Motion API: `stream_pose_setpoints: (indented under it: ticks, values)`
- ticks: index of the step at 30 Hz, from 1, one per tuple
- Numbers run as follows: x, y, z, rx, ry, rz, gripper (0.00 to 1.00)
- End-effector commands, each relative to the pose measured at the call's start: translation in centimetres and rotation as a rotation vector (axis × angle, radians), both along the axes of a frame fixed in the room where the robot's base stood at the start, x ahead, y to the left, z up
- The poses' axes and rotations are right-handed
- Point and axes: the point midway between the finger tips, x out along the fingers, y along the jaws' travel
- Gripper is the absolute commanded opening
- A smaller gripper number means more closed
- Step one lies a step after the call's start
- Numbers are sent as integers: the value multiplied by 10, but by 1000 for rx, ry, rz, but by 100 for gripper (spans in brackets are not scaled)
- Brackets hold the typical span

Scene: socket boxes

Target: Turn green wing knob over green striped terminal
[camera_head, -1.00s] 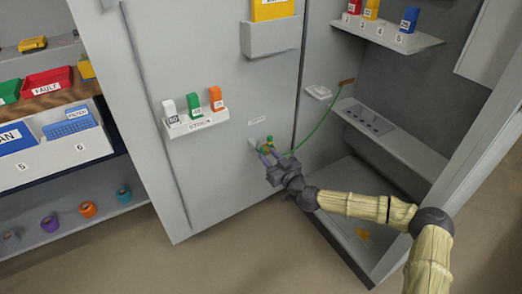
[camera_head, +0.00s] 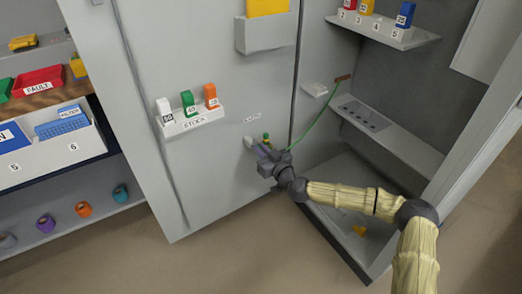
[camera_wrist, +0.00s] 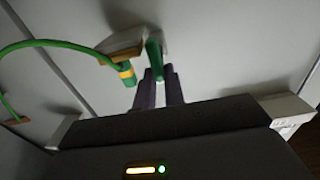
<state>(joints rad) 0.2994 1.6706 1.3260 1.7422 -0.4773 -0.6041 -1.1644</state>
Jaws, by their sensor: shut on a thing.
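The green wing knob (camera_wrist: 154,52) stands out from the grey cabinet door in the wrist view. My gripper (camera_wrist: 159,76) is shut on it, with one purple-grey finger on each side. The green terminal with a yellow stripe (camera_wrist: 127,73) is just left of the knob, at the end of a green cable (camera_wrist: 62,44). In the head view my gripper (camera_head: 263,150) is at the small fixture low on the door. The green terminal (camera_head: 267,137) shows just above the fingers. The knob there is mostly hidden by the gripper.
The green cable (camera_head: 320,128) runs right to a brown end piece (camera_head: 342,78) in the open cabinet (camera_head: 395,140). A stock holder (camera_head: 190,123) with white, green and orange pieces is on the door, up left. Side shelves (camera_head: 70,228) hold several items.

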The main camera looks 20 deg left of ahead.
Motion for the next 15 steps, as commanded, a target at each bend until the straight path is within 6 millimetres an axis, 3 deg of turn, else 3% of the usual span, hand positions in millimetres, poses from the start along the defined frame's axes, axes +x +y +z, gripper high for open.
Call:
stream_pose_setpoints:
  ticks: [15]
  values:
    - [2,-1,-1,144,185,6,0]
